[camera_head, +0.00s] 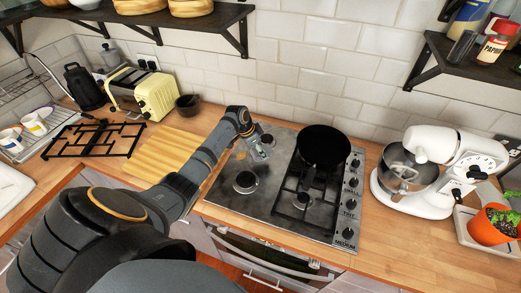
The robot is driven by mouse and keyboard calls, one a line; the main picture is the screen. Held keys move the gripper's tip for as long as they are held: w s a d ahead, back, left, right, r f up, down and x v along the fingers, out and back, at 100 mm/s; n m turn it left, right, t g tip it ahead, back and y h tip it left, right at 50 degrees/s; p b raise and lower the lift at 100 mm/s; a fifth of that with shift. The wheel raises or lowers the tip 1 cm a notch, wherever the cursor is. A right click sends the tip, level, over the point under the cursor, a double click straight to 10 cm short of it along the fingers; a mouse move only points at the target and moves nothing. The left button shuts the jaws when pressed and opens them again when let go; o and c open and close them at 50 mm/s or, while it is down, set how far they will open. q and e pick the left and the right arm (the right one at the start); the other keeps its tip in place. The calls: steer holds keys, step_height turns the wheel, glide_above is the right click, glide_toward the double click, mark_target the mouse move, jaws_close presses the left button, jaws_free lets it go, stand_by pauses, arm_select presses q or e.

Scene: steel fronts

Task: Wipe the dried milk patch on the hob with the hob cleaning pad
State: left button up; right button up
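The steel hob (225,193) is set in the wooden counter, and its left half is bare of a grate. My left gripper (260,151) is over the back left part of the hob, near the rear burner. It is small here, and I cannot tell whether its fingers are open or shut. A small yellow-brown spot (240,154) shows beside the gripper; I cannot tell what it is. I cannot clearly make out the cleaning pad or the dried milk patch; the gripper and arm hide part of the hob. My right gripper is not in view.
A black pan (323,146) stands on the hob's right grate. A loose black grate (95,138) lies on the left counter. A wooden board (165,153) lies left of the hob, with a yellow toaster (156,97) behind. A white stand mixer (425,190) stands to the right.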

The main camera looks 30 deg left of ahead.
arm_select(q)
steer(key=shift+r, duration=0.45)
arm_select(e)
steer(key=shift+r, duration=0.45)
arm_select(q)
step_height(320, 180, up, 2)
steer(key=shift+r+p, duration=0.1)
steer(key=shift+p, duration=1)
steer(key=shift+r, duration=0.45)
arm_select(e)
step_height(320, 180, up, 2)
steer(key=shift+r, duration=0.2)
arm_select(q)
steer(key=shift+f, duration=0.1)
